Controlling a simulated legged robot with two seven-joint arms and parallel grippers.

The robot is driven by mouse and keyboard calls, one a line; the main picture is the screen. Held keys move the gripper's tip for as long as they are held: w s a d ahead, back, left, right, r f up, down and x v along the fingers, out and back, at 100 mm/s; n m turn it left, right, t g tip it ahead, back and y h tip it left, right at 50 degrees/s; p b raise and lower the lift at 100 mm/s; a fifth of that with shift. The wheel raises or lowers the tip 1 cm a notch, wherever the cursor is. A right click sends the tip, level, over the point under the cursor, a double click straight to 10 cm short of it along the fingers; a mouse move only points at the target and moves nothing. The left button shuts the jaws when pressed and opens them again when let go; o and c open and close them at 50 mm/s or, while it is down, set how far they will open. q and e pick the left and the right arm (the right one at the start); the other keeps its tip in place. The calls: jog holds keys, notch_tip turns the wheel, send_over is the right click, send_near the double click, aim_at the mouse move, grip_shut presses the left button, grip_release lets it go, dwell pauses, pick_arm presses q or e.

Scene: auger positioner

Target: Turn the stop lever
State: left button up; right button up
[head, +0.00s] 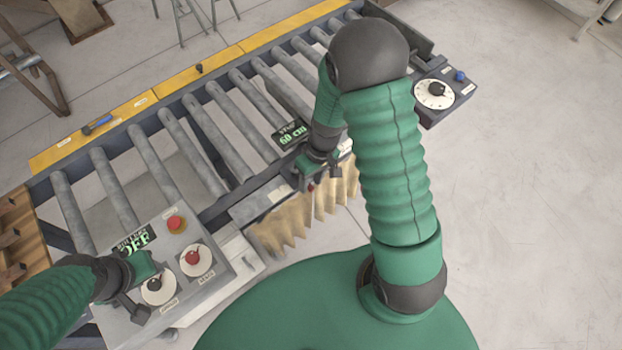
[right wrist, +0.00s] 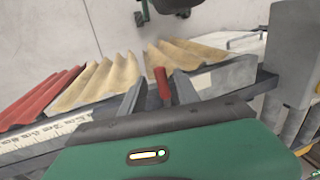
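The stop lever shows as a small red handle (right wrist: 162,83) in the right wrist view. It stands between the two grey fingers of my right gripper (right wrist: 160,90), closer to the right finger. The fingers are apart, with a gap on the left of the handle. In the head view the red handle (head: 311,187) is a small spot beside my right gripper (head: 318,178), at the near edge of the conveyor. My left gripper (head: 146,292) is over the control panel (head: 205,270), by the white dial at its lower left. Its fingertips are not clear.
The roller conveyor (head: 208,140) runs diagonally behind the grippers. A display reading 60 cm (head: 290,133) sits beside my right arm. Tan flaps (head: 290,228) hang below the near edge. The panel has a red button (head: 176,223) and a red knob (head: 192,257). A dial box (head: 440,92) stands far right.

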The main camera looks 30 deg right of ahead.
jog(key=shift+w+a, duration=0.25)
jog(key=shift+w, duration=0.05)
jog(key=c, duration=0.6)
jog(key=shift+c, duration=1)
jog(key=shift+d, duration=0.1)
grip_shut()
jog(key=shift+d, duration=0.1)
jog(key=shift+s, duration=0.1)
